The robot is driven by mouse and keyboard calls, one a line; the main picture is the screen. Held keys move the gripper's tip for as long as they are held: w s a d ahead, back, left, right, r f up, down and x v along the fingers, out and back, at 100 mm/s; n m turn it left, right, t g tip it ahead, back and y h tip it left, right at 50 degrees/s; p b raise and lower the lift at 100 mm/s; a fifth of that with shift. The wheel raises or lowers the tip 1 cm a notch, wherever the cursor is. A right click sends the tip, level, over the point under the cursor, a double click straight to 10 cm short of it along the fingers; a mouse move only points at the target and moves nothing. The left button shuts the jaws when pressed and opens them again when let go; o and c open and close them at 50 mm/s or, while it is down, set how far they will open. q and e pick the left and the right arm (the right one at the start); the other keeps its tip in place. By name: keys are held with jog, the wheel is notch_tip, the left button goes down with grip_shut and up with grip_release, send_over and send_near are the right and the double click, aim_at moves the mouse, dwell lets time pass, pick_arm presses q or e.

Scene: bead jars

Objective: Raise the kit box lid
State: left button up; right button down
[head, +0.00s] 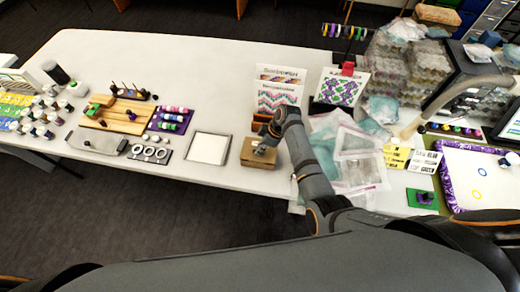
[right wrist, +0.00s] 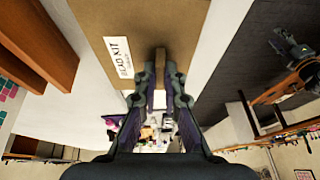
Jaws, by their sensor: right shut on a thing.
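The kit box (head: 259,158) is a small brown box near the front edge of the white table, below my right gripper (head: 264,146). In the right wrist view its brown lid (right wrist: 190,25) carries a white label reading "BEAD KIT". My right gripper also shows in that view (right wrist: 160,78), with its two fingers shut on a narrow brown tab (right wrist: 160,56) at the lid's edge. The lid looks flat on the box in the head view; any small gap is too small to tell. My left gripper is not in view.
Pattern cards in a brown holder (head: 261,121) stand right behind the box. A white square tray (head: 208,148) lies to its left. Clear bags (head: 355,150) lie to the right, beyond my right arm. The table behind the tray is clear.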

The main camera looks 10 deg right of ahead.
aim_at(255, 150)
jog(key=shift+w+d+r+g+b, duration=0.15)
jog(key=shift+w+r+g+b, duration=0.2)
jog(key=shift+w+g, duration=0.15)
jog(key=g+b, duration=0.1)
jog(key=b, duration=0.1)
jog(key=w+r+g+y+b, duration=0.1)
jog(key=b, duration=0.2)
jog(key=m+g+b, duration=0.1)
jog(key=b, duration=0.1)
jog(key=shift+w+d+r+g+y+b, duration=0.25)
jog(key=shift+w+d+g+y+b, duration=0.05)
jog(key=shift+w+g+y, duration=0.1)
jog(key=shift+w+r+b, duration=0.15)
jog(key=shift+r+b, duration=0.1)
jog(key=shift+b, duration=0.2)
jog(key=shift+r, duration=0.1)
jog(key=c, duration=1.4)
grip_release()
jog(key=shift+c, duration=0.2)
jog(key=v, duration=0.7)
jog(key=shift+w+d, duration=0.2)
jog(key=shift+d, duration=0.05)
